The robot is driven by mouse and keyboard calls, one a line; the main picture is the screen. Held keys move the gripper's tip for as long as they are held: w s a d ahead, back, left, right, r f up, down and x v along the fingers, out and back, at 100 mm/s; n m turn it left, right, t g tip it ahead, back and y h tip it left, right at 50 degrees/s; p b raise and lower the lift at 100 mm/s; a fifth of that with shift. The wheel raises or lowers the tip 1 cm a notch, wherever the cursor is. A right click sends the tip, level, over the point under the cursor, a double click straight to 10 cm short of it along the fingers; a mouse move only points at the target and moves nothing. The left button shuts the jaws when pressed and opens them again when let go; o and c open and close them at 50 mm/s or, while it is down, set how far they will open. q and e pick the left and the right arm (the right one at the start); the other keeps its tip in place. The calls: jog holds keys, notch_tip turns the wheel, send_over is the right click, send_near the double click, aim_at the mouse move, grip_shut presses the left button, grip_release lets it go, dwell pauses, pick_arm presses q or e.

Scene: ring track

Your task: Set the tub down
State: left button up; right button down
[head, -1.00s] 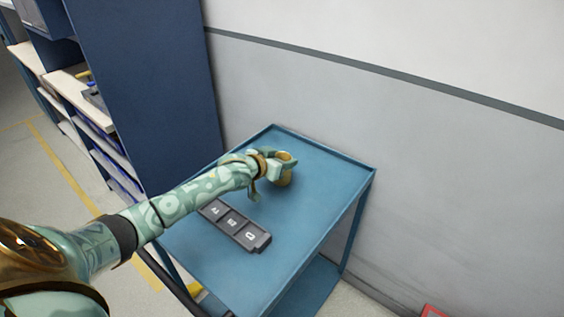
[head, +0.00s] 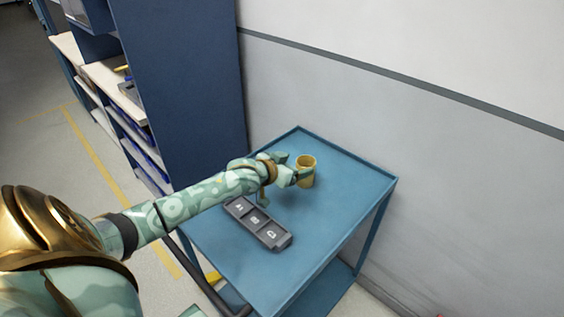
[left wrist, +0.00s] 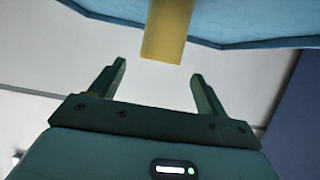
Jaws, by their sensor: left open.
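The tub (head: 307,174) is a small yellow cylinder, open at the top. It stands upright on the blue table (head: 340,192), towards its back right. My left gripper (head: 288,168) is open and empty, just left of the tub. In the left wrist view the tub (left wrist: 168,30) lies beyond the fingertips of the left gripper (left wrist: 160,75), clear of both fingers. The blue table (left wrist: 255,22) shows along the top of that view. My right gripper is not in view.
A dark holder (head: 257,222) with three marked sections lies on the table, below my left forearm. A raised rim edges the table. A grey wall (head: 440,130) stands behind it and a dark blue cabinet (head: 185,90) at its left. The table's front right is clear.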

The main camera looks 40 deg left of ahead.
pick_arm(q)
jog(key=p+v, duration=0.1)
jog(key=v, duration=0.5)
jog(key=shift+p, duration=0.35)
jog(key=shift+s, duration=0.2)
